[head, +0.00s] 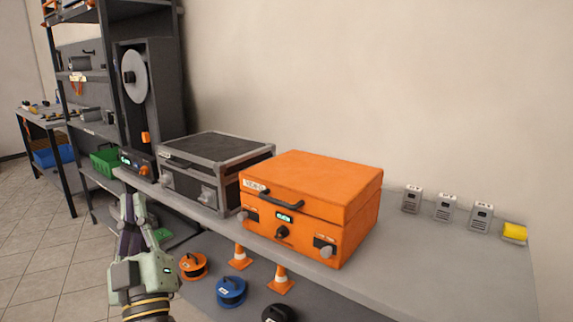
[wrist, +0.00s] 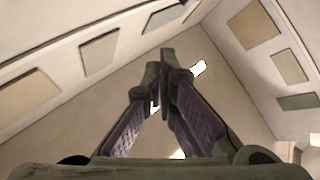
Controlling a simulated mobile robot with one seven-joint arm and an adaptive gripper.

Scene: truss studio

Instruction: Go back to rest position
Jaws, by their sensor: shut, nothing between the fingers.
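My gripper (head: 133,208) shows at the lower left of the head view, pointing up, in front of the bench edge and clear of the objects. In the wrist view, the fingers of my gripper (wrist: 165,62) meet at their tips with nothing between them. Behind them the wrist view shows only the room's upper walls and ceiling with flat panels (wrist: 255,22).
A grey bench (head: 400,268) holds an orange case (head: 310,187), a black case (head: 215,150), several small grey devices (head: 443,207) and a yellow item (head: 514,232). Cable reels (head: 231,291) and orange cones (head: 281,280) stand below. Shelving (head: 95,128) is at left. Tiled floor (head: 40,255) is open.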

